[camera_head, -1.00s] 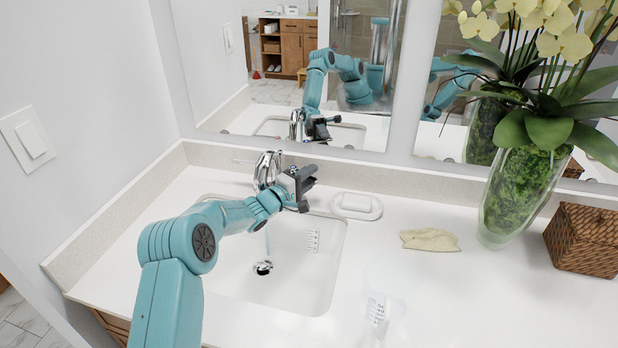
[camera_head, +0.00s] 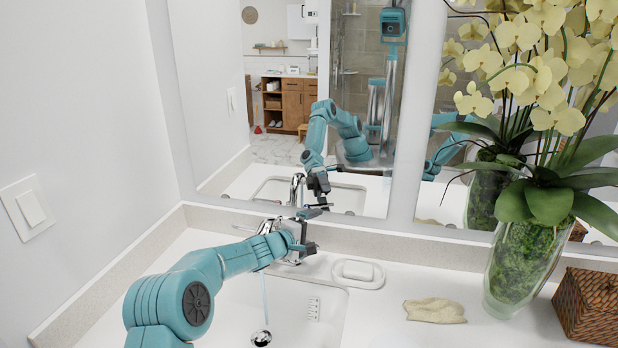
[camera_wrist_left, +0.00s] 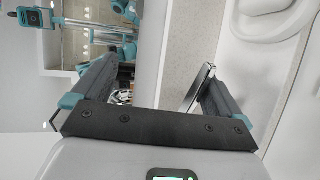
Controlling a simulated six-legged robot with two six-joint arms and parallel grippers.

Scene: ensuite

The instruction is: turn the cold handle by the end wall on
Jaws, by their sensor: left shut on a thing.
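A chrome faucet (camera_head: 268,228) stands at the back of the white sink (camera_head: 300,308), near the left wall; my left arm partly hides it. A thin stream runs down towards the drain (camera_head: 261,338). The handle is mostly hidden in the head view. My right gripper is not seen.
The mirror (camera_head: 290,110) rises close behind the faucet. A soap dish (camera_head: 358,274) sits right of the gripper, with a folded beige cloth (camera_head: 435,311), a glass orchid vase (camera_head: 525,265) and a woven box (camera_head: 590,305) farther right. A switch (camera_head: 29,208) is on the left wall.

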